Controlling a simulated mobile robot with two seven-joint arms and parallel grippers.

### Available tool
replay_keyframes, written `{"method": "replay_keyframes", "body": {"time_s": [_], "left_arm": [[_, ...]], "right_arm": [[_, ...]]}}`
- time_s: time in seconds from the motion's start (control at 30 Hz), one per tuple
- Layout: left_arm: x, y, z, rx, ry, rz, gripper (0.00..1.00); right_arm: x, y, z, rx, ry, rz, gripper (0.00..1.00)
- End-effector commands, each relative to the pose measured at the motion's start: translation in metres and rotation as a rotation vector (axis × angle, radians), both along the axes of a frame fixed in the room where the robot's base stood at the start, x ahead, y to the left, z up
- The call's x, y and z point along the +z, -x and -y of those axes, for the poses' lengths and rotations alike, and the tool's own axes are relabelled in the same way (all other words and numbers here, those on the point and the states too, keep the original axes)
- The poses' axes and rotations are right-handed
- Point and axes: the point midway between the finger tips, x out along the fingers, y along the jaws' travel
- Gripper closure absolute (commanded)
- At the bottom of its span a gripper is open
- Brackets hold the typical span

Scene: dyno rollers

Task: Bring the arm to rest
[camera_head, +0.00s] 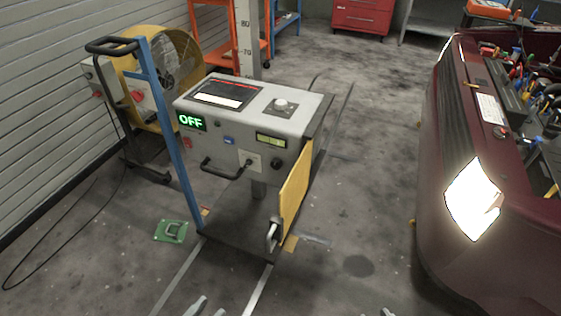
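My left gripper (208,308) shows at the bottom edge, left of centre. Only its two fingertips are in view; they stand apart with floor between them, and nothing shows in them. A small tip of my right gripper (386,312) shows at the bottom edge, right of centre; the rest is cut off. Both grippers are apart from the grey control console (290,102), which stands ahead on a cart. The console has a green lit "OFF" sign (192,121), a round knob (281,104) and a dark panel on top. A yellow panel (295,187) hangs at its right side.
A dark red car (470,255) with a lit headlight (472,199) stands at the right. A yellow fan (172,65) stands behind the console. A green item (171,231) lies on the floor. Floor between console and car (375,170) is clear.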

Motion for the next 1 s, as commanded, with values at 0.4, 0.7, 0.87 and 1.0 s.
{"method": "replay_keyframes", "body": {"time_s": [0.4,0.7,0.87,1.0], "left_arm": [[0.007,-0.003,-0.042,0.275,-0.17,-0.428,0.62],[0.004,0.005,-0.054,0.314,-0.199,-0.516,0.62],[0.004,0.004,-0.054,0.313,-0.2,-0.514,0.62],[0.004,0.004,-0.054,0.313,-0.199,-0.515,0.62]], "right_arm": [[0.032,-0.006,0.003,-0.003,0.005,0.017,0.57],[0.034,-0.006,0.003,-0.002,0.004,0.016,0.57],[0.033,-0.005,0.002,-0.001,0.004,0.015,0.57],[0.033,-0.005,0.002,0.0,0.004,0.014,0.57]]}}
